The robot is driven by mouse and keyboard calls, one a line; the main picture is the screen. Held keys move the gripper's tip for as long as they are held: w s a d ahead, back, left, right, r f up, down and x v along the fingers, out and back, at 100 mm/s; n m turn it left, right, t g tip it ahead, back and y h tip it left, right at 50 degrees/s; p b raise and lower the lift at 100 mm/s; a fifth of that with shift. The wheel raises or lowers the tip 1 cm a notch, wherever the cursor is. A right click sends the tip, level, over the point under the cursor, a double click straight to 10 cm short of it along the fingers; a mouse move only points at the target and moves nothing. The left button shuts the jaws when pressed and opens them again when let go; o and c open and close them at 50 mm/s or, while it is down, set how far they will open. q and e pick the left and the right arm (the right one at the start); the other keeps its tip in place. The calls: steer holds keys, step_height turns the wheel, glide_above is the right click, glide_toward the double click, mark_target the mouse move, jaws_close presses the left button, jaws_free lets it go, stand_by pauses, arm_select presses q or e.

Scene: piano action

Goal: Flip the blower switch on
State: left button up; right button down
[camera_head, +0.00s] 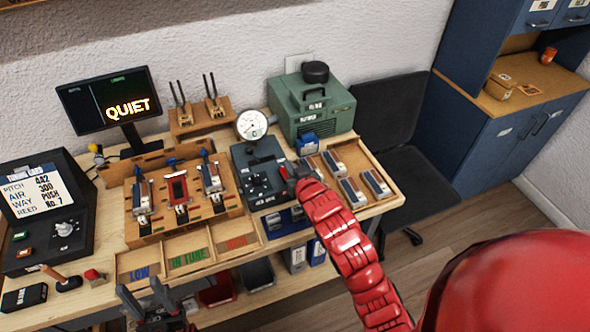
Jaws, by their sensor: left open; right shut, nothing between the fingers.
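A green metal machine (327,112) with a black round cap on top stands at the back of the bench; its small label is too small to read. In front of it to the left is a dark box (262,174) with a round white gauge (251,125) and small black controls. I cannot clearly make out which part is the blower switch. My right gripper (288,171), on the red arm, is shut and empty at the right edge of the dark box; contact cannot be told. My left gripper (147,299) is open and empty low at the front edge.
A wooden rack (158,228) with reed parts stands left of the dark box. Sorting trays (188,262) lie in front. A wooden tray (376,165) of blocks is on the right. A screen (107,98) reads "QUIET". A chair (400,125) stands beyond the bench.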

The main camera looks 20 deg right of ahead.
steer(key=shift+s+f+p, duration=0.15)
steer(key=shift+f+p, duration=0.05)
steer(key=shift+f, duration=0.6)
steer(key=shift+s+f+p, duration=0.1)
steer(key=shift+f+p, duration=0.1)
steer(key=shift+f, duration=0.6)
